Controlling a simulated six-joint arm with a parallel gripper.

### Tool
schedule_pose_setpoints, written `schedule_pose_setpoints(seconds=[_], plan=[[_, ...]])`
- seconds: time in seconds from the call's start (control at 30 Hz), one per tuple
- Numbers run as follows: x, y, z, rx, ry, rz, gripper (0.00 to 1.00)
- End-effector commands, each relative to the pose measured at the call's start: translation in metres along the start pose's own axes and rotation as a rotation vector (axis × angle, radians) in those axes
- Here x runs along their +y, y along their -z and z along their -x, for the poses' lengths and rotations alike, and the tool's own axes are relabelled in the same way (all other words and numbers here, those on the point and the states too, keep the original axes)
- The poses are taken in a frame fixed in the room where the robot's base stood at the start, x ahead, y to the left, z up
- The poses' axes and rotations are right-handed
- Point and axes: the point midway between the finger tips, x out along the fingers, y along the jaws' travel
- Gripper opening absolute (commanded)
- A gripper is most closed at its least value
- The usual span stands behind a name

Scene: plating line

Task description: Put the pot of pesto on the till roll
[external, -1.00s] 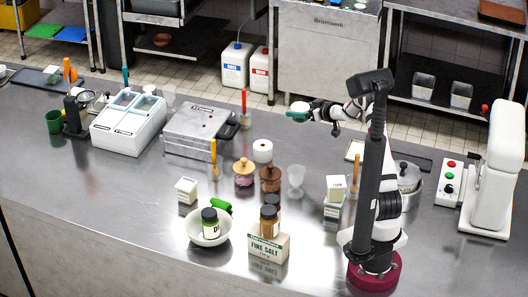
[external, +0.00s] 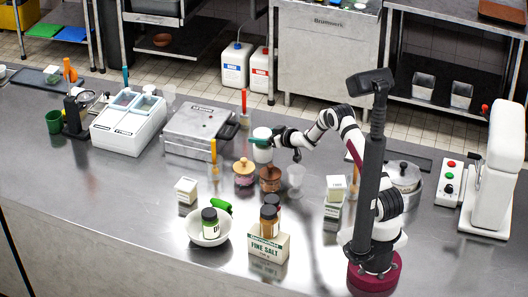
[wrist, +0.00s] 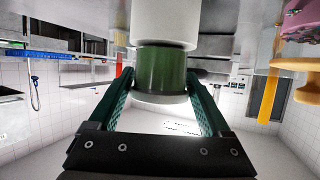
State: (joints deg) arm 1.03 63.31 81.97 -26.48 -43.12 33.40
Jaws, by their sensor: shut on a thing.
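The pot of pesto (external: 262,132), green with a pale lid, is held between the fingers of my gripper (external: 268,140). In the wrist view, which appears upside down, the green pot (wrist: 162,70) sits between the two teal fingers (wrist: 162,92). The white till roll (external: 263,154) stands upright on the steel counter directly under the pot. In the wrist view the till roll (wrist: 165,24) meets the pot's base edge, roughly in line with it. I cannot tell whether they touch or a thin gap is left.
A pink jar with a wooden lid (external: 244,174) and a brown jar (external: 270,180) stand in front of the till roll. A clear cup (external: 296,178) is to the right. A steel press (external: 195,132) stands to the left, with an orange-handled tool (external: 214,152) near it.

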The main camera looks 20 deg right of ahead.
Motion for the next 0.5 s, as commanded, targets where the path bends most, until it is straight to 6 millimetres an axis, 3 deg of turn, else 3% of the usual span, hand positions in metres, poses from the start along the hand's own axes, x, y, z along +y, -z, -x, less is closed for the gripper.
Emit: schedule_pose_setpoints(seconds=[0.13, 0.17, 0.23, 0.5], plan=[[0.0002, -0.0025, -0.0011, 0.001, 0.000, 0.000, 0.22], [0.0003, -0.0026, -0.0011, 0.001, 0.000, 0.000, 0.86], [0.0003, -0.0024, -0.0010, 0.001, 0.000, 0.000, 0.98], [0.0003, -0.0009, -0.0003, 0.000, 0.000, 0.000, 1.00]])
